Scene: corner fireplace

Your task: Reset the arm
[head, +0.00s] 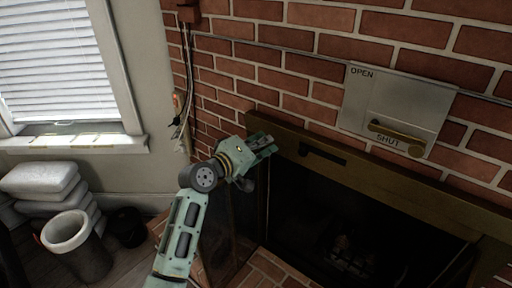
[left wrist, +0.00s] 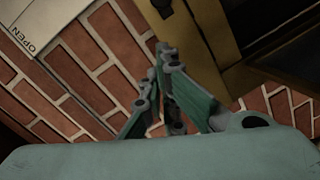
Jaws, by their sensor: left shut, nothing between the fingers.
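My left arm reaches up from the bottom of the head view. Its green left gripper (head: 262,146) is in front of the top left corner of the fireplace's brass frame (head: 375,173). In the left wrist view the gripper's fingers (left wrist: 164,62) come together at the tips, with nothing between them. Brick wall and part of the brass frame (left wrist: 218,40) show behind the fingers. I cannot tell whether the gripper touches the frame. My right gripper is in neither view.
A metal plate (head: 365,98) marked OPEN and SHUT, with a brass handle (head: 396,135), is on the brick wall. The firebox below is dark. A bin (head: 84,262), stacked white sacks (head: 42,178) and a window (head: 57,66) are at left. Cables (head: 185,85) hang on the wall.

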